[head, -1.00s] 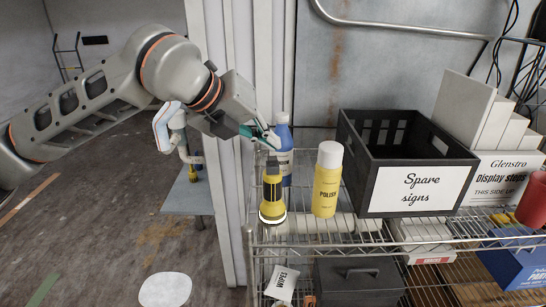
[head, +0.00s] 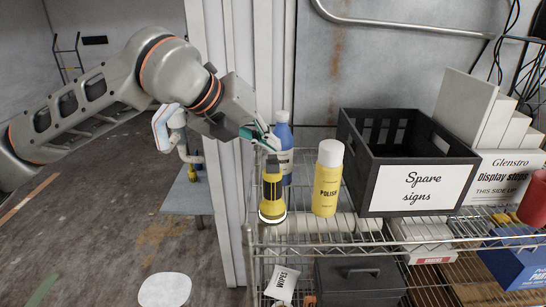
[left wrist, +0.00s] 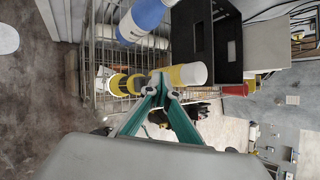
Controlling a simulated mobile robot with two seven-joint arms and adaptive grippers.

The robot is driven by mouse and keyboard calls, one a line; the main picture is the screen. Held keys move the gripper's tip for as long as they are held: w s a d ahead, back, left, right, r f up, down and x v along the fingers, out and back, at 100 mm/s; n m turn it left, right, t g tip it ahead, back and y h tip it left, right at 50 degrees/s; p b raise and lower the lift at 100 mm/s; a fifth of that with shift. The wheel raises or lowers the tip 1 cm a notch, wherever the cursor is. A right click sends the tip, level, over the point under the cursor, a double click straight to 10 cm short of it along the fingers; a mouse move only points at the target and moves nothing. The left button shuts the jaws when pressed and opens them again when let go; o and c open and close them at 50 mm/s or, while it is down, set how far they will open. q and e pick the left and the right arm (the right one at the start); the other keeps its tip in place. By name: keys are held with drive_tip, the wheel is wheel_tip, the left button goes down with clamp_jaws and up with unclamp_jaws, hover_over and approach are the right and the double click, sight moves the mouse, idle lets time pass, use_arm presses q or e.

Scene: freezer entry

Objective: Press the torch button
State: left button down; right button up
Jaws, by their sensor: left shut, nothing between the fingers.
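The torch (head: 272,197) is yellow and black with a pale ring at its bottom end. It stands upright at the left front corner of the wire rack's top shelf. In the left wrist view the torch (left wrist: 120,83) lies left of the fingertips, partly behind them. My left gripper (head: 271,144) is shut and empty, with its teal fingertips just above the torch's dark top end. I cannot tell whether they touch it. The fingertips also show in the left wrist view (left wrist: 158,80). The torch button cannot be made out. My right gripper is not in view.
A yellow polish bottle (head: 327,180) stands close to the torch's right, and a blue bottle (head: 284,150) stands behind it. A black "Spare signs" crate (head: 362,185) is further right. A white wall post (head: 226,170) rises left of the rack; open floor lies beyond.

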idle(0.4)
use_arm(q)
drive_tip(key=shift+f+b, duration=0.35)
drive_tip(key=shift+f, duration=0.2)
idle(0.4)
drive_tip(key=shift+r, duration=0.1)
drive_tip(key=shift+r+p, duration=0.55)
drive_tip(key=shift+r, duration=0.35)
